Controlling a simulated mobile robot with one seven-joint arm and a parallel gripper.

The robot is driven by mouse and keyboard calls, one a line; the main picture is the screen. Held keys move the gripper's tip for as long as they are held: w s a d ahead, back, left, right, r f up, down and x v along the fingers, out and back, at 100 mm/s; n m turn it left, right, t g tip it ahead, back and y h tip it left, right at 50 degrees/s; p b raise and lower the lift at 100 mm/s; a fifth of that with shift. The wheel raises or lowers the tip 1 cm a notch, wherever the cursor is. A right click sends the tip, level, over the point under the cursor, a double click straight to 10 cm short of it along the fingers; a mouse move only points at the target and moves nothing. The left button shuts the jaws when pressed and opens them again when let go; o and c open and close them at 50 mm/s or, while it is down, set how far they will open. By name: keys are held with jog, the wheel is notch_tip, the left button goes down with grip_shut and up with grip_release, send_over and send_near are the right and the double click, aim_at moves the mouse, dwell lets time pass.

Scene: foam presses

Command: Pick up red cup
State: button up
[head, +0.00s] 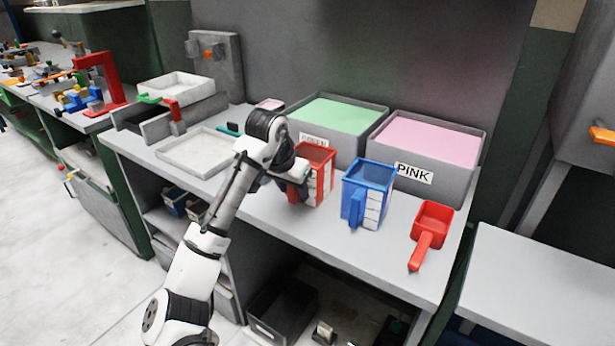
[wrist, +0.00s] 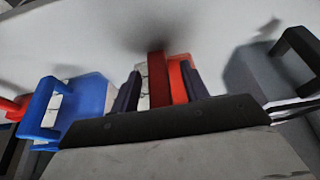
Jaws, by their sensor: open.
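The red cup (head: 321,160) is a square measuring cup with a white scale strip, standing upright on the grey counter in front of the bins. My gripper (head: 297,178) is at its handle side, and my wrist hides part of the cup. In the wrist view, the red handle (wrist: 157,75) lies between my two dark fingers (wrist: 160,88). The fingers are apart, with a visible gap on the left; I cannot tell whether the right finger touches the red cup.
A blue cup (head: 372,182) stands close to the right of the red one. Right of it lies a red scoop (head: 433,224). Behind are a green-filled bin (head: 336,120) and a pink-filled bin (head: 432,142). A white tray (head: 195,152) is left. A grey handled object (wrist: 252,78) shows in the wrist view.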

grip_shut()
jog(key=shift+r, duration=0.1)
dwell(0.4)
